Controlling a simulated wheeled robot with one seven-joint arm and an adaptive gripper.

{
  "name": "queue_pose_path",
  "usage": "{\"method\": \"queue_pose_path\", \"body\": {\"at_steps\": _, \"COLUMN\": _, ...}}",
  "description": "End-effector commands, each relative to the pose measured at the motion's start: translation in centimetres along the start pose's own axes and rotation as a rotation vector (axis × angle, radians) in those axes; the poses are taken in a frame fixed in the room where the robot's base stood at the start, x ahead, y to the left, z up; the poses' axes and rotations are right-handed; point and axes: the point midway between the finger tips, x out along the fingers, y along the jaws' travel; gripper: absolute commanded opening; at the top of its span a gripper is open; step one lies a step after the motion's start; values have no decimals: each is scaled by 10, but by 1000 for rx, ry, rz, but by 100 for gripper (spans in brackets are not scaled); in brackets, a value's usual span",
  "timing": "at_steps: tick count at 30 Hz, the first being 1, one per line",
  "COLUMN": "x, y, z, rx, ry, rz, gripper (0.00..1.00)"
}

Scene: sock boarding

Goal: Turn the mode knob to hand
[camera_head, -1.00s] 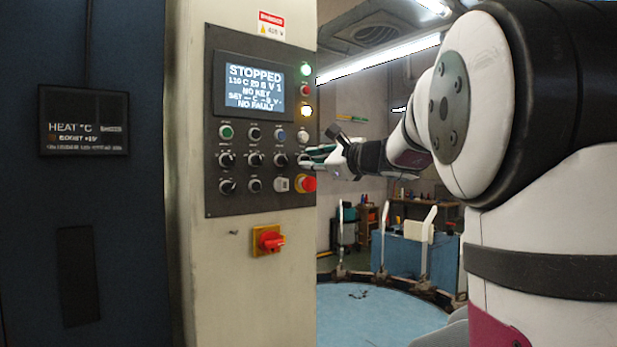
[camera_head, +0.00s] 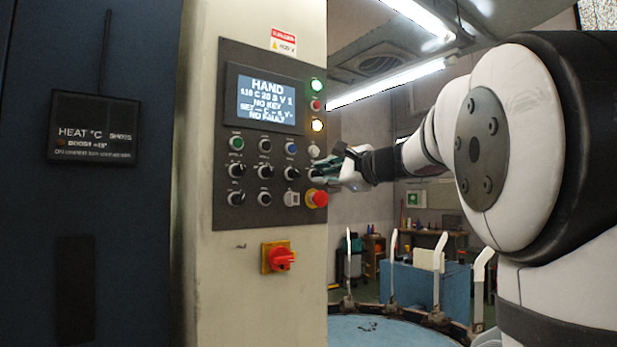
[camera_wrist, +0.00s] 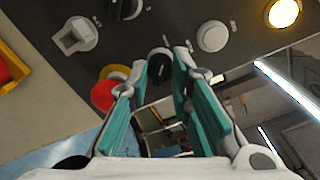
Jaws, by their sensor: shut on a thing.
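The mode knob (camera_wrist: 158,60) is a black round knob on the dark control panel (camera_head: 228,215). In the wrist view it sits between the tips of my gripper (camera_wrist: 163,70), whose teal-padded fingers are shut on it. In the head view my gripper (camera_head: 320,168) reaches the panel's right edge from the right, and its fingers cover most of the knob. The knob's pointer is not readable. The panel's screen (camera_head: 266,98) reads "HAND", with "NO KEY" and "NO FAULT" below.
A red emergency stop (camera_head: 318,199) on a yellow base is just below the gripper. Other black knobs (camera_head: 265,171) lie to its left. A red-and-yellow isolator switch (camera_head: 279,258) is lower on the cabinet. A blue round table (camera_head: 385,331) stands at lower right.

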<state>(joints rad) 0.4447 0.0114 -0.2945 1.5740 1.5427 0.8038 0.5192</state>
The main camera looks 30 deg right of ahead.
Motion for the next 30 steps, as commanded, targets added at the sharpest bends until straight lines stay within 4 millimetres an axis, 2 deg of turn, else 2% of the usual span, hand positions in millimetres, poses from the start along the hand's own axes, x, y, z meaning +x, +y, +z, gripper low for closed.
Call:
{"method": "queue_pose_path", "body": {"at_steps": 4, "x": 0, "y": 0, "z": 0, "rx": -1, "ry": -1, "rz": 1, "gripper": 0}}
{"method": "queue_pose_path", "body": {"at_steps": 5, "x": 0, "y": 0, "z": 0, "rx": -1, "ry": -1, "rz": 1, "gripper": 22}}
{"method": "queue_pose_path", "body": {"at_steps": 7, "x": 0, "y": 0, "z": 0, "rx": 0, "ry": -1, "rz": 1, "gripper": 38}}
{"method": "queue_pose_path", "body": {"at_steps": 8, "x": 0, "y": 0, "z": 0, "rx": 0, "ry": -1, "rz": 1, "gripper": 40}}
{"method": "queue_pose_path", "body": {"at_steps": 17, "x": -1, "y": 0, "z": 0, "rx": 1, "ry": -1, "rz": 0, "gripper": 40}}
{"method": "queue_pose_path", "body": {"at_steps": 20, "x": -7, "y": 0, "z": 0, "rx": 1, "ry": 1, "rz": -1, "gripper": 40}}
{"method": "queue_pose_path", "body": {"at_steps": 23, "x": -21, "y": -1, "z": 0, "rx": 0, "ry": 0, "rz": -2, "gripper": 40}}
{"method": "queue_pose_path", "body": {"at_steps": 30, "x": -70, "y": 0, "z": 0, "rx": 1, "ry": 0, "rz": -2, "gripper": 40}}
